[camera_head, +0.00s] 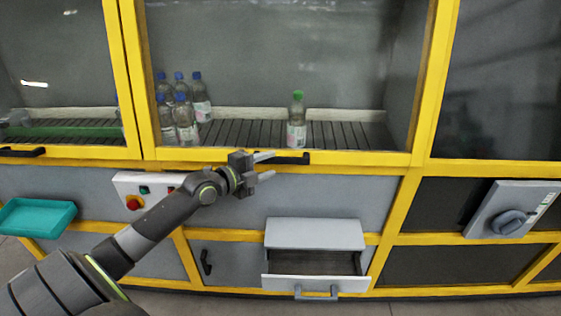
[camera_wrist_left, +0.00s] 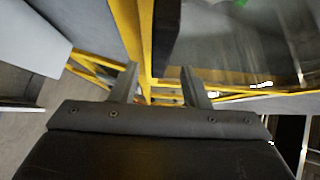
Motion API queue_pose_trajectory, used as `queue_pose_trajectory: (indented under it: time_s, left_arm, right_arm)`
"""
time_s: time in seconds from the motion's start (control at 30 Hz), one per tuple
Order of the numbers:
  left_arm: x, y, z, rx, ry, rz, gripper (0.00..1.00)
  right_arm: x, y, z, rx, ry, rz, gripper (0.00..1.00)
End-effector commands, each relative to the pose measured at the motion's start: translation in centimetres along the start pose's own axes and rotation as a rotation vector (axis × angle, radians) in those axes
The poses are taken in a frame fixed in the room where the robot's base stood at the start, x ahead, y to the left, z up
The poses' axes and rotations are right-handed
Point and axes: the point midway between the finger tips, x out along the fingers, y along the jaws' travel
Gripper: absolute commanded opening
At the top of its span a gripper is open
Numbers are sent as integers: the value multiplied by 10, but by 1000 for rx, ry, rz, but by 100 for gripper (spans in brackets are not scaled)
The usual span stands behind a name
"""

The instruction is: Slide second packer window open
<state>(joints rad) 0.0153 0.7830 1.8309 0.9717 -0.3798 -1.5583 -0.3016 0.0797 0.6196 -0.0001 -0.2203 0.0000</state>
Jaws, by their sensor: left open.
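The middle packer window (camera_head: 330,75) has a yellow frame and shows a slatted conveyor behind it. Its lower rail sits at the bottom of the opening, so it looks shut. A black bar handle (camera_head: 290,158) is on that rail. My left gripper (camera_head: 270,165) is open and empty at the left end of the handle, its upper finger overlapping it in the head view. Contact cannot be told. My right gripper is not seen.
Several blue-capped bottles (camera_head: 180,110) and one green-capped bottle (camera_head: 297,120) stand behind the window. Below are a control box (camera_head: 140,190), an open drawer (camera_head: 315,284) and a teal tray (camera_head: 37,217). A grey switch box (camera_head: 511,210) is at right. Another window handle (camera_head: 22,152) is at left.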

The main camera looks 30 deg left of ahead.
Motion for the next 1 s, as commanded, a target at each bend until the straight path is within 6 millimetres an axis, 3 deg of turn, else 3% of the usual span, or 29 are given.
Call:
queue_pose_trajectory:
  time_s: [0.1,0.3,0.73,1.0]
  left_arm:
    - [22,-2,0,-6,-1,-3,42]
    - [46,-2,1,-3,-2,-2,42]
    - [54,0,1,1,-2,0,42]
    - [54,0,1,0,-2,0,8]
  right_arm:
    - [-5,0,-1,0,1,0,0]
    - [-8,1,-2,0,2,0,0]
    - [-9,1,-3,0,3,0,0]
    - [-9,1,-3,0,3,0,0]
